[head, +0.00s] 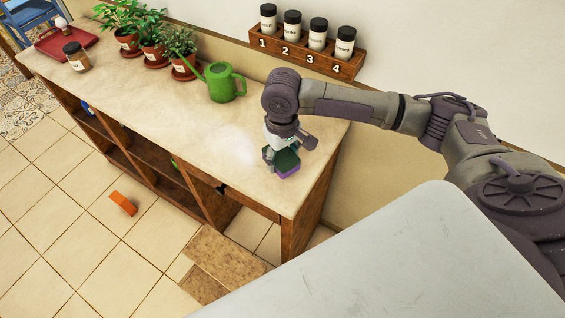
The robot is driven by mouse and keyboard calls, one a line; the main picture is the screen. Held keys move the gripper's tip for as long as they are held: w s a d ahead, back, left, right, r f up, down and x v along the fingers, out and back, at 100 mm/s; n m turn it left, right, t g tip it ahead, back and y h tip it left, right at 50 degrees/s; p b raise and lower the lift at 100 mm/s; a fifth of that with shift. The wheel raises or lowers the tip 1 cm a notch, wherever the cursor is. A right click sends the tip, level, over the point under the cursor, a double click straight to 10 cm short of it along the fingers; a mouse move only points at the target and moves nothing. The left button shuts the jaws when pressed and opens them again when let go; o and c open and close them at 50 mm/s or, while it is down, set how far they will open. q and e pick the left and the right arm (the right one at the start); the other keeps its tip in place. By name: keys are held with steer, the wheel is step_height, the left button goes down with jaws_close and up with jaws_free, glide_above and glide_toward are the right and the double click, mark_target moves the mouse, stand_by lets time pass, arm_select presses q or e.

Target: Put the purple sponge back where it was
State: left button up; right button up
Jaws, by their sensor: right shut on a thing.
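The purple sponge (287,172) has a dark green top and purple sides. It is at the right end of the beige countertop (150,95), near the front corner. My right gripper (282,158) comes down over it from above and is shut on it, with fingers at its sides. I cannot tell whether the sponge touches the counter or hangs just above it. My left gripper is not in view.
A green watering can (224,82) and potted plants (150,40) stand along the back. A wall rack (305,52) holds numbered jars. A red tray (66,42) and a jar (76,56) are at the far left. An orange block (122,203) lies on the floor. The counter's middle is clear.

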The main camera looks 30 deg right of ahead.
mark_target(283, 164)
steer(key=f, duration=0.3)
steer(key=shift+w+d+f+p, duration=0.15)
steer(key=shift+w+f+p, duration=0.05)
steer(key=shift+p, duration=0.15)
steer(key=shift+f, duration=0.35)
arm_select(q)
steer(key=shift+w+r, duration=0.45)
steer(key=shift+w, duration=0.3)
arm_select(e)
steer(key=shift+f, duration=0.15)
steer(key=o, duration=1.2)
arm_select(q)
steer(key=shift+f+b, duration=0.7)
arm_select(e)
step_height(283, 164, up, 12)
steer(key=shift+r, duration=0.1)
